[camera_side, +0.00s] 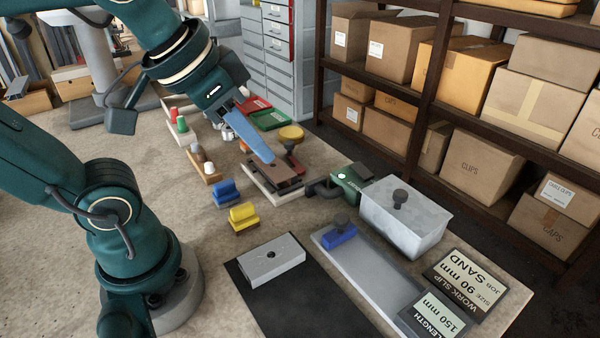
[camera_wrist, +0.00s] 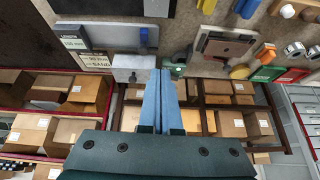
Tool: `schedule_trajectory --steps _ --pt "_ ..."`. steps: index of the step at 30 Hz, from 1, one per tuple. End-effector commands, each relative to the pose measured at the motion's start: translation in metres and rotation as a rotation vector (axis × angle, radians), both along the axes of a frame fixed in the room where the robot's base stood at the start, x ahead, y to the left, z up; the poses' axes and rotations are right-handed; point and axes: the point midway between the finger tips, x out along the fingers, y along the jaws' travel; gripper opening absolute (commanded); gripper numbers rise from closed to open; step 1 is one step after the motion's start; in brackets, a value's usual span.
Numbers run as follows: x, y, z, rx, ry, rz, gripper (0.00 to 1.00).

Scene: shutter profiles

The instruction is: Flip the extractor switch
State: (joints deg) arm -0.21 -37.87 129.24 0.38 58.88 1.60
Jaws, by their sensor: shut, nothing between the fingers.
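The extractor (camera_side: 350,182) is a small dark green unit with pale lettering and a dark curved pipe, beside the grey metal box. In the wrist view its green part (camera_wrist: 178,71) shows just right of my fingertips. I cannot make out the switch lever or its position. My gripper (camera_side: 268,158) has long blue fingers pointing down, shut and empty. In the side view the tips appear over the clamped brown piece (camera_side: 286,175), left of the extractor; the height gap is unclear. The fingers also show side by side in the wrist view (camera_wrist: 162,72).
A grey box with a black knob (camera_side: 405,215) stands right of the extractor. Shelves of cartons stand behind.

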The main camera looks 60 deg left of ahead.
Motion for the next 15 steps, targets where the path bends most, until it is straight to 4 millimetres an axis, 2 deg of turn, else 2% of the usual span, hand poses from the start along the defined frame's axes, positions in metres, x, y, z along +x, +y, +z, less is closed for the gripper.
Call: schedule_trajectory --steps 1,6,15 --pt "0.010 0.001 0.011 0.004 -0.001 -0.001 0.00" --pt "0.042 0.005 0.040 0.017 0.009 -0.001 0.00" --pt "0.106 0.015 0.066 0.035 0.045 0.006 0.00"
